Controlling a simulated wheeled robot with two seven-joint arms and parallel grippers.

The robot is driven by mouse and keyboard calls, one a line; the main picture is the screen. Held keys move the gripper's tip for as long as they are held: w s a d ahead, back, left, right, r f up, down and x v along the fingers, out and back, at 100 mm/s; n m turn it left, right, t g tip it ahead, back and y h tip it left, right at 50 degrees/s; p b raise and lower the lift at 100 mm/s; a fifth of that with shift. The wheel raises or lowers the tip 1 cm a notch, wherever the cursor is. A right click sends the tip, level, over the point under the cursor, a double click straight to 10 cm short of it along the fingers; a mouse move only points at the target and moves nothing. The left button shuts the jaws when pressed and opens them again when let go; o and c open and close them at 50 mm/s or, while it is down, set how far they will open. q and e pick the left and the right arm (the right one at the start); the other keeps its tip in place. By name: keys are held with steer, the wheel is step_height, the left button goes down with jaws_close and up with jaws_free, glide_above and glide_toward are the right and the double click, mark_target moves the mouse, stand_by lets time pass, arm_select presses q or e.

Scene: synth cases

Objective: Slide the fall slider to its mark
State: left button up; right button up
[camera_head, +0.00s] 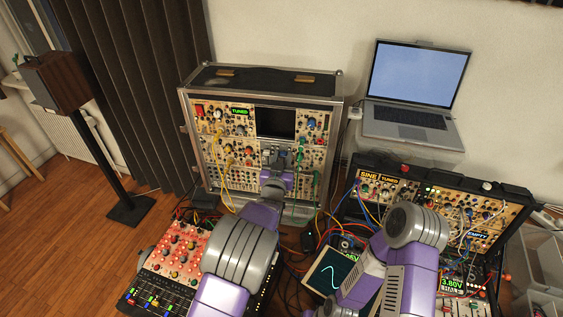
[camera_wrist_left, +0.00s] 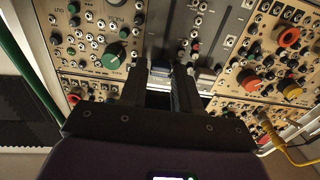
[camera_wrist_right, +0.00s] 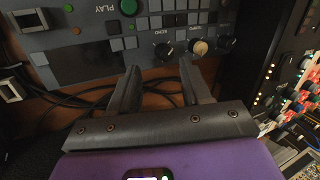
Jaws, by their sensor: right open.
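My left gripper (camera_head: 277,158) reaches the lower middle of the upright synth rack (camera_head: 185,130), in front of a grey panel (camera_wrist_left: 215,30). In the left wrist view its fingertips (camera_wrist_left: 160,75) are at the panel, one on each side of a small blue-grey cap (camera_wrist_left: 160,65) that looks like a slider cap. I cannot tell whether they touch it. A similar cap (camera_wrist_left: 206,73) is just to the right. I cannot read the slider names or see the mark. My right gripper (camera_wrist_right: 160,88) is open and empty above a grey control panel (camera_wrist_right: 85,65) marked PLAY.
Green and yellow cables (camera_head: 227,185) hang beside the left gripper. A laptop (camera_head: 415,90) stands at the back right. A second synth case (camera_head: 480,215) is at the right, and a red-lit mixer (camera_head: 175,250) is at the front left. Loose cables lie between them.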

arm_select(q)
steer(key=shift+o, duration=1.2)
steer(key=shift+f, duration=0.1)
steer(key=shift+s, duration=0.1)
steer(key=b+v, duration=0.1)
steer(key=v, duration=0.6)
steer(key=shift+s, duration=0.25)
